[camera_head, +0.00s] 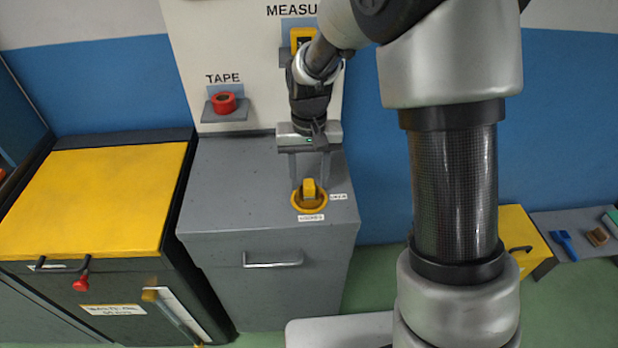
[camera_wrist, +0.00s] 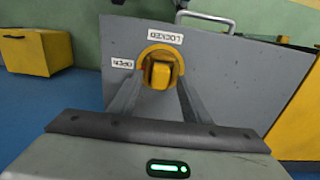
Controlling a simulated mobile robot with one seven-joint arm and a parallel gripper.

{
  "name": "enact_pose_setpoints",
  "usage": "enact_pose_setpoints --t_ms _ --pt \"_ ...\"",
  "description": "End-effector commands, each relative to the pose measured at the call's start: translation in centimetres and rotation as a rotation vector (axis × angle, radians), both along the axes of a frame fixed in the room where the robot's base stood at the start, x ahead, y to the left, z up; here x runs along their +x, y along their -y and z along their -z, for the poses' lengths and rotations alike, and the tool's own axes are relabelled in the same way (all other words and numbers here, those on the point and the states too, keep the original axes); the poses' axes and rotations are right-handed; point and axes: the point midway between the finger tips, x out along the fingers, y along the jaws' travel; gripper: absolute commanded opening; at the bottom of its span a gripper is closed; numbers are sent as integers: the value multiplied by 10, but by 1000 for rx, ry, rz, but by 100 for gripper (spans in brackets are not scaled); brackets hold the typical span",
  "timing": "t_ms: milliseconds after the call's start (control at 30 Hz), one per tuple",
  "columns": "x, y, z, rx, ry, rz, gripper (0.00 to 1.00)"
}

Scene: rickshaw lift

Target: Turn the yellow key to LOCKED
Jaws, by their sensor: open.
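The yellow key (camera_head: 309,187) stands up from a round yellow plate (camera_head: 298,204) on top of the grey cabinet. It also shows in the wrist view (camera_wrist: 160,75). In the head view, a LOCKED label (camera_head: 311,217) lies in front of the plate and an OPEN label (camera_head: 338,197) lies to its right. Which label the key points at is hard to tell. My gripper (camera_head: 310,177) is open above the cabinet top, fingers pointing down. In the wrist view its two fingers lie on either side of the key, with a gap; no contact is visible.
The grey cabinet (camera_head: 270,222) has a drawer handle (camera_head: 272,260). A yellow-topped cabinet (camera_head: 95,200) stands to its left. Red tape (camera_head: 224,102) sits on a wall shelf behind. A low bench (camera_head: 570,230) with brushes is at the right.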

Motion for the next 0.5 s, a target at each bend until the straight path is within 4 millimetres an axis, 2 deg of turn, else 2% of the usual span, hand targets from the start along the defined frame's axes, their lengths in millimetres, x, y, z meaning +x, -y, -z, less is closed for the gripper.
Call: enact_pose_setpoints --t_ms 300,500 --pt "0 0 2 0 1 0 42" --pt "0 0 2 0 0 0 8"
